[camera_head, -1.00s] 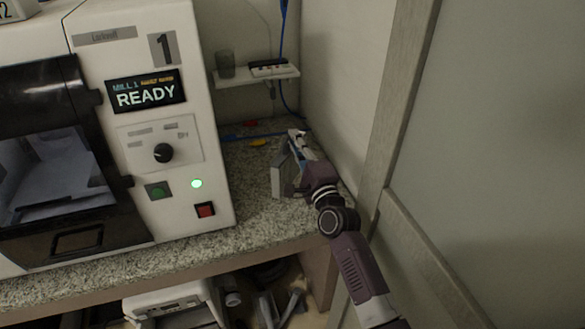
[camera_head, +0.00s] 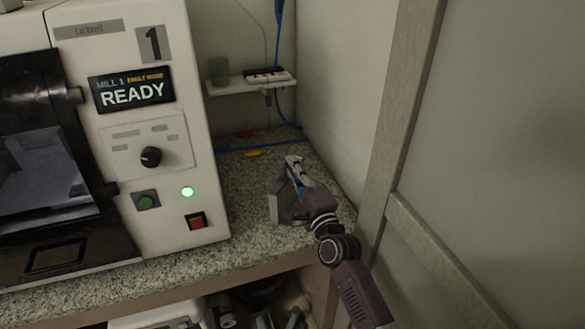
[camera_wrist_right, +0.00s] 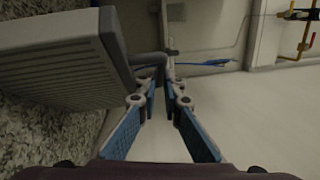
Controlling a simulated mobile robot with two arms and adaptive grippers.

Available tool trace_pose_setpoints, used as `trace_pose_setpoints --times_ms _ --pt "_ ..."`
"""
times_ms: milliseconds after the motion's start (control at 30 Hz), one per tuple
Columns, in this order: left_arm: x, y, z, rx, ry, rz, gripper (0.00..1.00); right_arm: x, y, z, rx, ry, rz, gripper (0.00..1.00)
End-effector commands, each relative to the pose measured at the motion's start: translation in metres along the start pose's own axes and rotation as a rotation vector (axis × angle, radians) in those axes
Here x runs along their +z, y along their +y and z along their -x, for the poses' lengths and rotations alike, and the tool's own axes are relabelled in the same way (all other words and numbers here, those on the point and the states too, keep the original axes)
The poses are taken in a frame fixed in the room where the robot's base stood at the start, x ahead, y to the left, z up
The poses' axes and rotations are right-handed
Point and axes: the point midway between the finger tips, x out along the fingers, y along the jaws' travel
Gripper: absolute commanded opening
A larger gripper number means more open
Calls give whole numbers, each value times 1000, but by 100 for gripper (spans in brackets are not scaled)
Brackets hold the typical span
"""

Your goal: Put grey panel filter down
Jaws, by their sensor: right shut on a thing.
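The grey panel filter (camera_head: 276,206) is upright at the right end of the speckled bench top (camera_head: 242,235), right of the mill. In the right wrist view the filter (camera_wrist_right: 65,60) fills the upper left, with its ribbed face showing. My right gripper (camera_head: 295,178) is at the filter's right side. In the right wrist view its blue-padded fingers (camera_wrist_right: 163,90) close on a dark grey part that joins the filter. The filter's lower edge is at or close to the bench top; I cannot tell if it touches. My left gripper is out of view.
The mill (camera_head: 150,185), with a READY display, stands close on the left. A small wall shelf (camera_head: 250,83) holds a cup. A blue cable (camera_head: 262,146) and a yellow item (camera_head: 252,154) lie at the bench's back. The right wall (camera_head: 335,130) is close to my gripper.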

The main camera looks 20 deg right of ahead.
Motion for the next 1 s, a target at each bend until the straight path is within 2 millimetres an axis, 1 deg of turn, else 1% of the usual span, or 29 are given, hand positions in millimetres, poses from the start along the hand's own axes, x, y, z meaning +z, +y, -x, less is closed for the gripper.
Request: trace_pose_setpoints --times_ms 100,133,267,300,567,667,767,833,1000 --pt "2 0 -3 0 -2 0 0 -1 3 0 -2 0 1 0" --pt "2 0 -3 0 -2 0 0 -1 4 1 0 0 1 8" --pt "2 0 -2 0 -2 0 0 0 3 0 0 0 1 22" --pt "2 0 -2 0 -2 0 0 0 3 0 1 0 1 25" --pt "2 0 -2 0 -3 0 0 0 4 1 3 0 0 25" --pt "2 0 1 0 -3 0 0 0 0 0 2 0 0 25" --pt "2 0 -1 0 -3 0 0 0 2 9 3 0 0 25" --pt "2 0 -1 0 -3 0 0 0 2 20 3 1 0 25" --pt "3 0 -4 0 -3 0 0 0 3 55 3 0 1 25"
